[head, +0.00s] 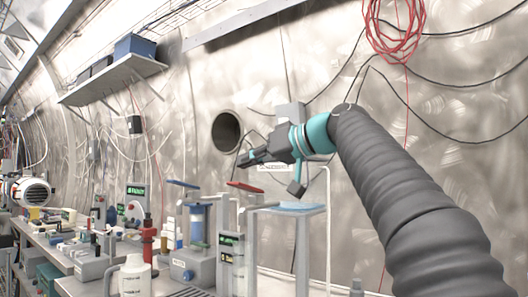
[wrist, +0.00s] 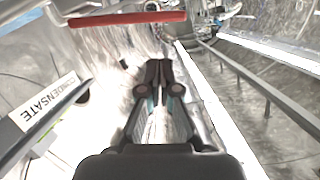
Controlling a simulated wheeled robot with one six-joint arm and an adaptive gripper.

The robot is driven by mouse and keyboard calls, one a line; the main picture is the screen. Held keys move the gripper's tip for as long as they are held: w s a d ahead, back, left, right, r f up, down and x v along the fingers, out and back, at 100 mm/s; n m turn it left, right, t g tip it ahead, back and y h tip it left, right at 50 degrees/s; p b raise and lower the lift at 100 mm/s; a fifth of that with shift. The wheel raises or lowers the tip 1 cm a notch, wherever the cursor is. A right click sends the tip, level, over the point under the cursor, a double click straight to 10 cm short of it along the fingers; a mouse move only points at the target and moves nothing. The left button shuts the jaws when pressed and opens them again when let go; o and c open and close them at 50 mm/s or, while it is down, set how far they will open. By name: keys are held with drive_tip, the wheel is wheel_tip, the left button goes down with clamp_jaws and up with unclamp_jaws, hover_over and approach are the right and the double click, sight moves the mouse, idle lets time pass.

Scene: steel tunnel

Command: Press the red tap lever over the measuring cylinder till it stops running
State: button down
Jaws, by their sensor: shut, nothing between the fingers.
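The red tap lever (head: 245,187) sits on top of a pale tap post. In the wrist view the lever (wrist: 125,19) is a red bar across the top left, beyond my fingertips. My gripper (head: 243,160) is shut and empty. In the head view it appears just above the lever, with a visible gap. In the wrist view the closed fingertips (wrist: 157,66) point forward, apart from the lever. What looks like the clear measuring cylinder (head: 239,272) stands low beneath the spout, partly cut off. I cannot tell whether water runs.
A sign reading CONDENSATE (wrist: 46,100) is at the left in the wrist view. A blue-topped stand (head: 297,207) is right of the tap. The bench at left holds bottles, a white jug (head: 133,278) and instruments. A round port (head: 226,132) is in the wall behind.

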sight(244, 184)
drive_tip(key=shift+s+a+f+b, duration=0.1)
drive_tip(key=shift+s+f+b, duration=0.15)
drive_tip(key=shift+f, duration=0.55)
drive_tip(key=shift+s+a+f+b, duration=0.1)
drive_tip(key=shift+s+f+b, duration=0.15)
drive_tip(key=shift+f, duration=0.5)
drive_tip(key=b, duration=0.1)
drive_tip(key=f+n+b, duration=0.1)
drive_tip(key=f+n+t+b, duration=0.1)
drive_tip(key=shift+s+a+h+b, duration=0.25)
drive_tip(key=shift+s+h+b, duration=0.05)
drive_tip(key=shift+s+b, duration=0.1)
drive_tip(key=shift+r, duration=0.15)
idle(4.0)
wheel_tip(244, 184, up, 4)
drive_tip(key=p, duration=0.4)
drive_tip(key=shift+r, duration=0.1)
drive_tip(key=v, duration=1)
drive_tip(key=shift+b, duration=0.3)
